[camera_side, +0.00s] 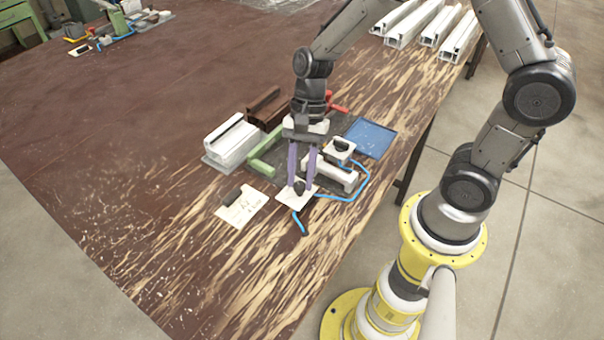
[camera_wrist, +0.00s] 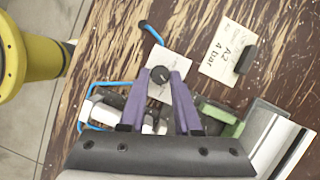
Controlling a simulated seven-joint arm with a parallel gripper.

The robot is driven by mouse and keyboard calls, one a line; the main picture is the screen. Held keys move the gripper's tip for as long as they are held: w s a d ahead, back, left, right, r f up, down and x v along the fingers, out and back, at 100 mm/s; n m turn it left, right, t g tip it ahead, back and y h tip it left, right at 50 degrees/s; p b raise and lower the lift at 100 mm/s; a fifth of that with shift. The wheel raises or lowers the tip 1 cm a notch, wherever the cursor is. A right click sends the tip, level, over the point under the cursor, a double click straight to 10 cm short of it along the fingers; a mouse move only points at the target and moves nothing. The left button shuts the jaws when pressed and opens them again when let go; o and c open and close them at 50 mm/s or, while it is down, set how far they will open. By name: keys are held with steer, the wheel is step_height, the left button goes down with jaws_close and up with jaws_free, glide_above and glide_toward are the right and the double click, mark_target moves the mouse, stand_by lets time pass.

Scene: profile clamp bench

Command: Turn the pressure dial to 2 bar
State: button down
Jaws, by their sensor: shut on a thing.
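The pressure dial is a small dark round knob (camera_wrist: 160,74) on a pale plate (camera_wrist: 172,60) in the wrist view. In the side view the knob (camera_side: 299,187) stands on the pale plate (camera_side: 290,197) near the bench's front edge. My gripper (camera_side: 299,184) points down at it with two purple fingers. In the wrist view my gripper (camera_wrist: 160,78) has its fingertips on either side of the knob, shut on it. A light mark shows on the knob's top. The scale and the set value are too small to read.
A card (camera_wrist: 226,50) reading "A2 4 bar" lies beside the plate with a dark block on it. A blue hose (camera_side: 340,196) runs from the plate to the clamp (camera_side: 333,172). White profiles (camera_side: 230,143), a green bar (camera_side: 264,158) and a blue tray (camera_side: 370,138) stand close behind.

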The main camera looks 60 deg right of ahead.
steer(key=n, duration=0.1)
steer(key=n+g, duration=0.1)
steer(key=n, duration=0.1)
steer(key=n+h, duration=0.1)
steer(key=shift+w+a+n+g, duration=0.15)
steer(key=shift+w+n+g, duration=0.15)
steer(key=shift+n, duration=0.1)
steer(key=n+h, duration=0.1)
steer(key=n, duration=0.2)
steer(key=shift+a+n+g, duration=0.15)
steer(key=shift+n+g, duration=0.15)
steer(key=shift+g, duration=0.1)
steer(key=n+h, duration=0.1)
steer(key=n, duration=0.3)
steer(key=shift+w+a+g+h, duration=0.1)
steer(key=shift+a+g+h, duration=0.05)
steer(key=shift+g+h, duration=0.2)
steer(key=n, duration=0.2)
steer(key=n+h, duration=0.1)
steer(key=n, duration=0.1)
steer(key=shift+a+n+h, duration=0.2)
steer(key=shift+n+h, duration=0.05)
steer(key=shift+n, duration=0.05)
steer(key=c, duration=0.6)
jaws_free()
steer(key=v, duration=1.3)
steer(key=shift+r, duration=0.4)
